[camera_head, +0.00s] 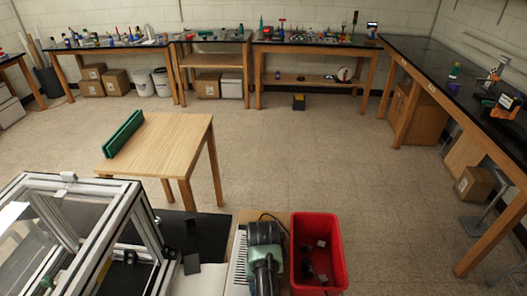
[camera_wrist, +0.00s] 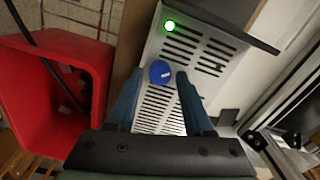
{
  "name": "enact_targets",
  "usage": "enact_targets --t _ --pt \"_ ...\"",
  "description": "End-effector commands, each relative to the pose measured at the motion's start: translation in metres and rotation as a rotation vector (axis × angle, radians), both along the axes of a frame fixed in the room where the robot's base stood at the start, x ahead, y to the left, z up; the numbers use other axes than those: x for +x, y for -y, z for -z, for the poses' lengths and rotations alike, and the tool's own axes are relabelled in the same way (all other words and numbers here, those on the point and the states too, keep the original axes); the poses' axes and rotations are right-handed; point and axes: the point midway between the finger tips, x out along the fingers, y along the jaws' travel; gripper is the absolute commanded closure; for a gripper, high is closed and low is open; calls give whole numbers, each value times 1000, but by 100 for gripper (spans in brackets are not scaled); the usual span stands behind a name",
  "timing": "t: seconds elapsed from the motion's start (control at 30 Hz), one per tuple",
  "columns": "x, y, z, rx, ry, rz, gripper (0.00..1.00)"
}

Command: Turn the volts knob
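In the wrist view a round blue knob (camera_wrist: 160,72) with a small pale mark sits on a light, slotted panel (camera_wrist: 205,55). I cannot read any label, so I cannot tell for sure that it is the volts knob. My gripper (camera_wrist: 160,77) is open, its two dark fingers pointing at the panel. The knob shows between the fingertips, with a gap visible on each side; the distance in depth is unclear. In the head view the slotted panel (camera_head: 238,268) is partly hidden behind my arm, and the knob cannot be seen there.
A glowing green light (camera_wrist: 169,26) is above the knob. A red bin (camera_wrist: 55,45) stands close on the left, also seen in the head view (camera_head: 338,262). A metal extrusion frame (camera_head: 60,188) stands left. A wooden table (camera_head: 175,140) is beyond; open floor lies ahead.

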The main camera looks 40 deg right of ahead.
Motion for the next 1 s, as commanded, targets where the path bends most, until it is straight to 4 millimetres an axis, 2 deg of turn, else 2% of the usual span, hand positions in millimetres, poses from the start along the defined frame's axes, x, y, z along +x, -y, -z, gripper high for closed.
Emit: enact_targets --t 0.33,0.47,0.67,1.0 --pt "-1 -1 1 2 -2 1 36" --pt "0 0 -6 1 -1 0 36" --pt "0 0 -39 -2 2 1 36" --pt "0 -1 -114 1 1 0 36"
